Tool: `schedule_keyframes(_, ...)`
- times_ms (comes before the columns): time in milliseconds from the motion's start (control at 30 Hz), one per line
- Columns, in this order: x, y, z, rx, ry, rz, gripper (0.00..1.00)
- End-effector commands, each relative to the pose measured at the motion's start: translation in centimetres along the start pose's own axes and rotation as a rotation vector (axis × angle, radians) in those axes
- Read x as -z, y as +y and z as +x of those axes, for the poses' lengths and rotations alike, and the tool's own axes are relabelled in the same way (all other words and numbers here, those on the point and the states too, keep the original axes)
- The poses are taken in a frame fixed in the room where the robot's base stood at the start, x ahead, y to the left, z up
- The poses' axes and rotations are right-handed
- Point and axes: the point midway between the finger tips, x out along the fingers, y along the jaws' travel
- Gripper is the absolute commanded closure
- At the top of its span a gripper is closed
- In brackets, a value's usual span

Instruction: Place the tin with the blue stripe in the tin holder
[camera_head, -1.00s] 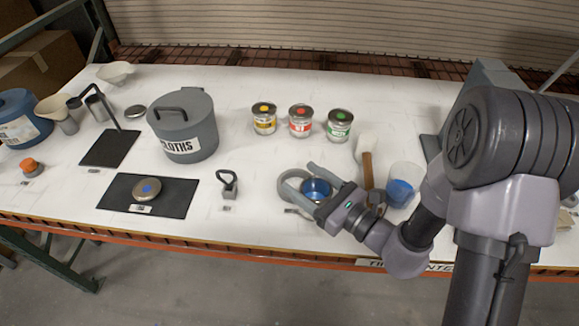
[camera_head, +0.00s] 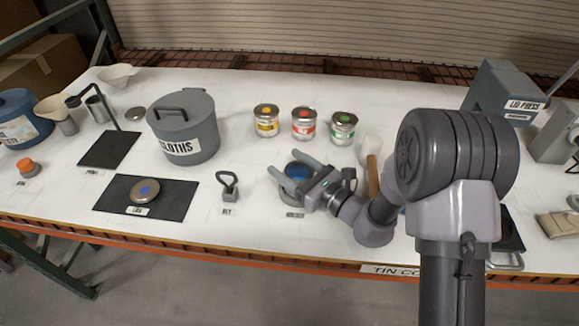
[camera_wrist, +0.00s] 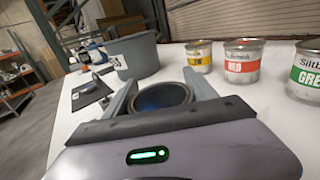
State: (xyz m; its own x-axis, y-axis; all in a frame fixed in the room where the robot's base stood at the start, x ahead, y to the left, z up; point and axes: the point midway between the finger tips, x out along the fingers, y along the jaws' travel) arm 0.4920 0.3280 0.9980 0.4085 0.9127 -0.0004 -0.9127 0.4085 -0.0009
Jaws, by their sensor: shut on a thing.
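An open tin with blue contents (camera_head: 299,169) is between the fingers of my gripper (camera_head: 288,167), which is shut on it. In the wrist view the tin's round rim and dark blue inside (camera_wrist: 165,97) show between the two fingers (camera_wrist: 160,84). The tin looks upright; its side stripe is hidden. The tin holder, a grey ring in the earlier head view, is now hidden by my gripper and the tin. A small label (camera_head: 292,214) lies on the table in front of the gripper. I cannot tell whether the tin touches the holder.
Yellow (camera_head: 266,121), red (camera_head: 303,123) and green (camera_head: 343,128) tins stand behind my gripper. A grey cloths bin (camera_head: 185,135), a black mat (camera_head: 175,205) with a blue-dotted lid (camera_head: 145,191), and a small weight (camera_head: 229,187) are to the left. A wooden-handled tool (camera_head: 373,176) is close on the right.

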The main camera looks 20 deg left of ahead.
Motion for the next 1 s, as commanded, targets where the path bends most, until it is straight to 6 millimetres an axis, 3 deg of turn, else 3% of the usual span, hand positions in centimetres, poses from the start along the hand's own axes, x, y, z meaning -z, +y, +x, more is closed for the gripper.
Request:
schedule_keyframes(167,0.3,0.0,0.0,0.0,0.0,0.0,0.88)
schedule_keyframes(200,0.3,0.0,0.0,0.0,0.0,0.0,0.31)
schedule_keyframes(300,0.2,0.0,0.0,0.0,0.0,0.0,0.13)
schedule_keyframes(633,-0.4,0.0,-0.1,0.0,0.0,0.0,0.13)
schedule_keyframes(900,-0.2,-0.1,-5.8,0.004,0.001,0.003,0.13)
schedule_keyframes(1000,-0.1,-0.1,-7.1,0.002,0.001,0.001,0.13)
